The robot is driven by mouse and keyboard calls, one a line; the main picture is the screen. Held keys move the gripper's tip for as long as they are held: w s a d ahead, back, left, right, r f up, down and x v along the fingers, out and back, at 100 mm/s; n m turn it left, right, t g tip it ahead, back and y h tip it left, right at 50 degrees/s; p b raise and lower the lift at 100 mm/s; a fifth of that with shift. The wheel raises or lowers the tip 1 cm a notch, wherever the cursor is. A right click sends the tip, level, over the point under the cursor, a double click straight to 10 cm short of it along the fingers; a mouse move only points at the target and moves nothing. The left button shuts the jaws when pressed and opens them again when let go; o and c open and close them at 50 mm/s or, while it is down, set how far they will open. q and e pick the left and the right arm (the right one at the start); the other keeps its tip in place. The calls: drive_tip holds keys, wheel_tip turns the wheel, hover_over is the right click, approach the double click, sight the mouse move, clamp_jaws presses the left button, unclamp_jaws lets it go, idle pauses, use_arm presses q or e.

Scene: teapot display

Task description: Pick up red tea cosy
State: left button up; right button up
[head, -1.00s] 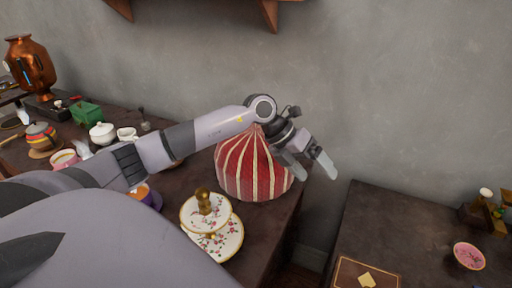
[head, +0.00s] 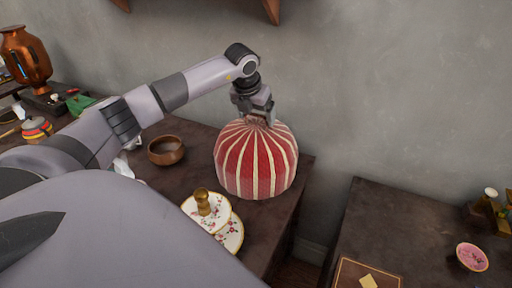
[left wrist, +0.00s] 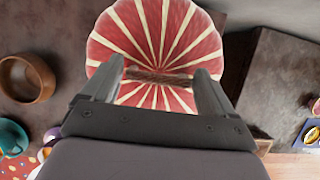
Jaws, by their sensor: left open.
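The red tea cosy (head: 255,165) is a dome with cream stripes, standing upright near the right end of the dark table in the head view. It also fills the top middle of the left wrist view (left wrist: 150,38). My left gripper (head: 257,118) points down at the top of the cosy. In the left wrist view its two fingers (left wrist: 160,82) are apart, with the cosy's brownish top strip between them. I cannot tell whether the fingers touch the cloth. My right gripper is not in view.
A wooden bowl (head: 166,151) stands left of the cosy. A floral tiered stand (head: 205,212) with a gold handle is close in front. A gap separates this table from a second dark table (head: 400,225) at the right. The grey wall is behind.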

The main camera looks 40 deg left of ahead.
use_arm(q)
drive_tip(key=shift+w+f, duration=0.15)
drive_tip(key=shift+f, duration=0.15)
drive_tip(key=c, duration=1.4)
drive_tip(key=shift+o, duration=0.2)
drive_tip(key=shift+r, duration=0.1)
